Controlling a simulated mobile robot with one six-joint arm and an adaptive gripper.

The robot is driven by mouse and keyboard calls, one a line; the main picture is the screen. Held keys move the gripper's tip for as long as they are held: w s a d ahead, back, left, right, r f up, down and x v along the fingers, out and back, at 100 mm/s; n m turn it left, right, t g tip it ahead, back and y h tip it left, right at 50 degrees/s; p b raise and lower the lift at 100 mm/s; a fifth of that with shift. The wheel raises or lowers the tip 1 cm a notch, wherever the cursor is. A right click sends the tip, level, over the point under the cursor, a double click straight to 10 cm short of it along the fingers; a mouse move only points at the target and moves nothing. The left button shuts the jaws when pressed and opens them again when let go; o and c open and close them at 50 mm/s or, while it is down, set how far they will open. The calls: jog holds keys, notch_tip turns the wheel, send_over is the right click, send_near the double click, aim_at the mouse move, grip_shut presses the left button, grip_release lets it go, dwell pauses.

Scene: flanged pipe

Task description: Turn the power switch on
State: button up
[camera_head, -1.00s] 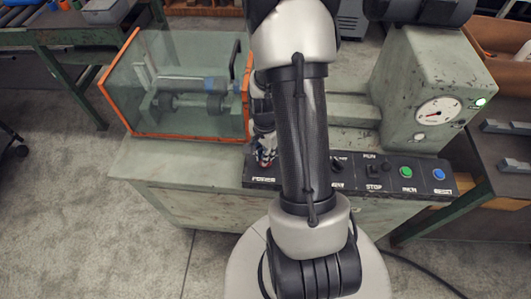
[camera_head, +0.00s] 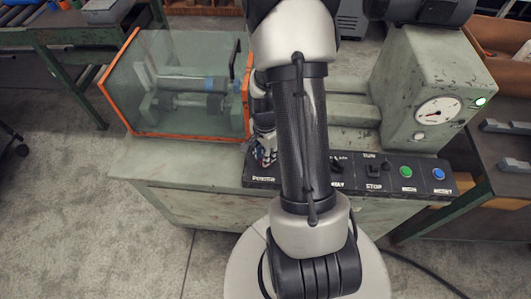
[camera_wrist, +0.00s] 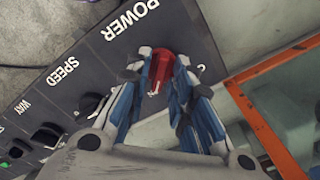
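The power switch is a red knob (camera_wrist: 162,66) at the end of the black control panel, beside the white word POWER, in the wrist view. My gripper (camera_wrist: 164,72) reaches down over it, with one blue-and-grey finger on each side of the knob. Red fills the gap at the fingertips, but I cannot tell whether both fingers press on it. The fingers hide the knob's sides and most of its marking. In the head view my gripper (camera_head: 265,150) is at the panel's left end, partly behind my arm, and the knob is largely covered.
The black panel (camera_head: 388,185) also has a speed knob, way and run/stop switches, and green (camera_head: 406,172) and blue (camera_head: 438,174) buttons. An orange-framed clear guard (camera_head: 186,134) stands close to the left of my gripper.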

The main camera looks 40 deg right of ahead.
jog(key=shift+o, duration=0.6)
jog(key=shift+r, duration=0.1)
jog(key=shift+w+r, duration=0.1)
jog(key=shift+r, duration=0.25)
notch_tip(320, 180, up, 11)
jog(key=s+a+r+n+t, duration=0.1)
jog(key=a+r+n+t, duration=0.1)
jog(key=a+r+n, duration=0.85)
jog(key=s+a+r+n+t, duration=0.2)
jog(key=s+a+r+n, duration=0.5)
jog(key=a, duration=0.3)
jog(key=shift+s+r+n+t, duration=0.3)
jog(key=shift+s+r+n, duration=0.05)
jog(key=shift+s+n, duration=0.4)
